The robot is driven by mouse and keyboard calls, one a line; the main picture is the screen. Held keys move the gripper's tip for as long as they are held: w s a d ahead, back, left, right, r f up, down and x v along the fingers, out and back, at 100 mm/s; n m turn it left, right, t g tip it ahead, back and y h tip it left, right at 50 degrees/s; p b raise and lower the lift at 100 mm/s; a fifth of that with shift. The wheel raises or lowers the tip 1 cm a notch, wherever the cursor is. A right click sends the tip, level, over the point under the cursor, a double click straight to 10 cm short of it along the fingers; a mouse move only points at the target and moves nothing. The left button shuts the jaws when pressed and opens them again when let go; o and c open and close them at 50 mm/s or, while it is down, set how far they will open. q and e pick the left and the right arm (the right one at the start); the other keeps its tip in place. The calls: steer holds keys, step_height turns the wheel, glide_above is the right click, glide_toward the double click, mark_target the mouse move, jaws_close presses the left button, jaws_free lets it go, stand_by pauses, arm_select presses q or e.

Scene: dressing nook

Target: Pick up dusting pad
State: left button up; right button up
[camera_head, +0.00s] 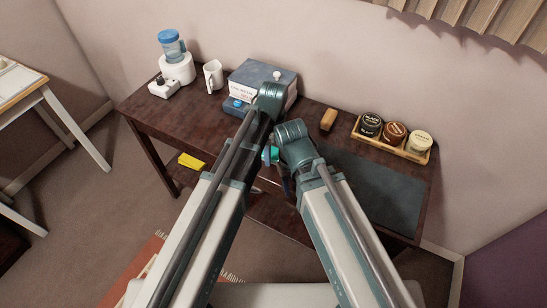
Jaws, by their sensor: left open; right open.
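A flat yellow piece (191,160), which looks like the dusting pad, lies low at the left under the dark wooden table (145,108), apart from both grippers. My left gripper (268,104) is over the table in front of the grey box, its fingers largely hidden by my own arm. My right gripper (283,172) is lower, near the table's front edge, its fingers partly hidden. A small bright teal patch (270,155) shows between my arms; I cannot tell what it is. Neither gripper visibly holds anything.
A grey box (255,76), white mug (213,76) and white device with blue container (176,62) stand at the back left. A brown brush (328,119) and a wooden tray (390,145) with three tins are at the right. A dark mat (385,190) covers the front right.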

mark_target(273, 152)
arm_select(q)
steer(key=shift+c, duration=0.3)
steer(key=c, duration=1.3)
steer(key=shift+c, duration=0.2)
steer(key=shift+r, duration=0.15)
step_height(273, 152, up, 10)
steer(key=p, duration=1)
